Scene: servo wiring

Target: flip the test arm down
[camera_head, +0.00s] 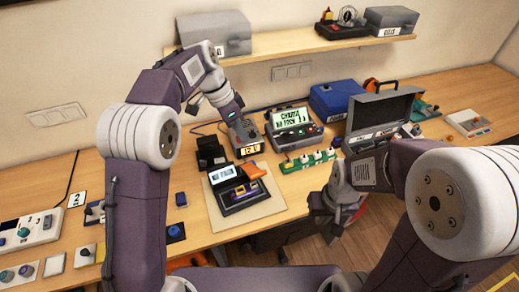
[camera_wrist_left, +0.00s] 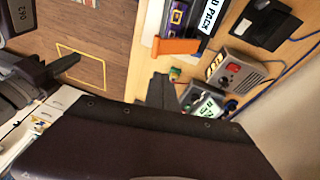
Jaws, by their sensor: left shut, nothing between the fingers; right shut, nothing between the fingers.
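The test device (camera_head: 232,204) is a dark unit on a pale mat, with a lit screen (camera_head: 223,174) and a purple-and-yellow part in its lower half. An orange arm (camera_head: 258,171) sticks out at its right side and looks raised; its exact tilt is hard to tell. The orange arm also shows in the left wrist view (camera_wrist_left: 178,46), beside a "B PACK" label. My left gripper (camera_head: 234,112) is shut and empty, behind and above the device, apart from the orange arm. My right gripper (camera_head: 338,208) is shut and empty, low near the table's front edge.
A grey power unit (camera_head: 243,133) with a lit display stands just behind the device, close to my left gripper. A green-screen meter (camera_head: 294,121), a green strip (camera_head: 308,160) and an open grey case (camera_head: 380,112) stand to the right. Bare mat lies in front.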

